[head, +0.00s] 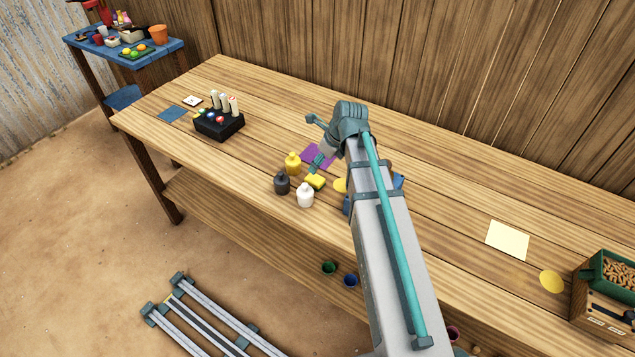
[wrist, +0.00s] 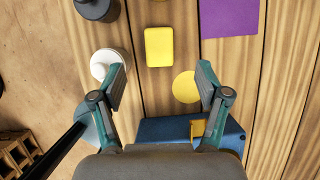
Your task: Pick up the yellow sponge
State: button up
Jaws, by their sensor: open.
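The yellow sponge (head: 315,181) is a small rounded block lying on the wooden table, close to several small bottles.
A white bottle (head: 305,195), a dark bottle (head: 282,184) and a yellow bottle (head: 293,163) stand beside the sponge. A purple square (wrist: 229,17) lies to its right in the wrist view. A blue object (wrist: 165,130) sits below the yellow disc (wrist: 185,87).

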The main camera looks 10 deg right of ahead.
aim_at(312, 177)
jog(key=shift+p+x, duration=1.45)
jog(key=shift+x, duration=3.55)
jog(key=shift+s+a, duration=0.1)
jog(key=c, duration=1)
